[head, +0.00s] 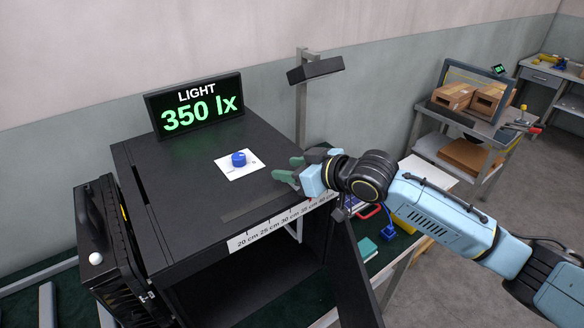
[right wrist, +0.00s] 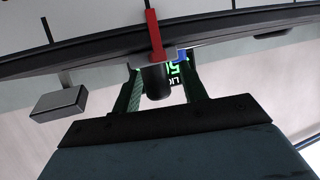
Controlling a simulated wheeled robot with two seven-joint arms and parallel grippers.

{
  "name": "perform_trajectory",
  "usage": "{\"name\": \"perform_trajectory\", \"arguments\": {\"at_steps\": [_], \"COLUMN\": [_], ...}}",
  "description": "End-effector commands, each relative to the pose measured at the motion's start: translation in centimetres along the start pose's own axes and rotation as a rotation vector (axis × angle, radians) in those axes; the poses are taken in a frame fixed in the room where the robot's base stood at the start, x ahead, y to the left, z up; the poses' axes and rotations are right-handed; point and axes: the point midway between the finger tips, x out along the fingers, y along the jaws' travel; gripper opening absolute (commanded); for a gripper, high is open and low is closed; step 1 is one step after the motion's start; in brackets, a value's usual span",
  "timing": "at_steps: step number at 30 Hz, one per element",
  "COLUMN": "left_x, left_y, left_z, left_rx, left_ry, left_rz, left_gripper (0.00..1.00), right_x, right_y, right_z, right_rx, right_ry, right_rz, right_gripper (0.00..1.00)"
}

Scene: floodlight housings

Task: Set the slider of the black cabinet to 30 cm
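The black cabinet (head: 190,185) stands with its door open; a white scale strip (head: 272,230) on its front top edge shows marks from 20 cm upward. My right gripper (head: 287,170) is over the cabinet top near the right end of the scale, its green fingers apart. In the right wrist view, the slider's black knob (right wrist: 155,82) sits between the fingers, with a gap visible on the right. Its red pointer (right wrist: 154,35) lies over the scale, but no number is readable there. My arm and gripper hide the slider in the head view. My left gripper is out of view.
A display (head: 197,105) on the cabinet reads LIGHT 350 lx. A blue knob (head: 239,159) on a white plate sits on the cabinet top. A lamp on a post (head: 316,70) stands behind.

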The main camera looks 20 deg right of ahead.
Motion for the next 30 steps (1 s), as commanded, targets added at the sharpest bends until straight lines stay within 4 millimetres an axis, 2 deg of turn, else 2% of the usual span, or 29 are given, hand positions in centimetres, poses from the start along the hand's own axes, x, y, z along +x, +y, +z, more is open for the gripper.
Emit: {"name": "perform_trajectory", "arguments": {"at_steps": [1,10,17,24,30], "left_x": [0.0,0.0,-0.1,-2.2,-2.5], "left_y": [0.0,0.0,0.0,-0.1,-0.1], "left_z": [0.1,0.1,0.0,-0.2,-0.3], "left_rx": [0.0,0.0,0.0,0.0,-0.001], "left_ry": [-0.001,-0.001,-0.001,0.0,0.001], "left_rz": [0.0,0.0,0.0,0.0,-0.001], "left_gripper": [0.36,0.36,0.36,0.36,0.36], "right_x": [0.0,0.0,0.0,0.9,1.2], "right_y": [0.0,0.0,-0.2,-3.9,-4.9], "right_z": [0.0,0.0,0.0,-0.6,-0.5], "right_rx": [0.0,0.0,0.001,0.003,0.002], "right_ry": [0.0,0.0,-0.001,-0.002,-0.001], "right_rz": [0.0,0.0,-0.001,-0.006,-0.001], "right_gripper": [0.38,0.0,0.0,0.0,0.0]}}
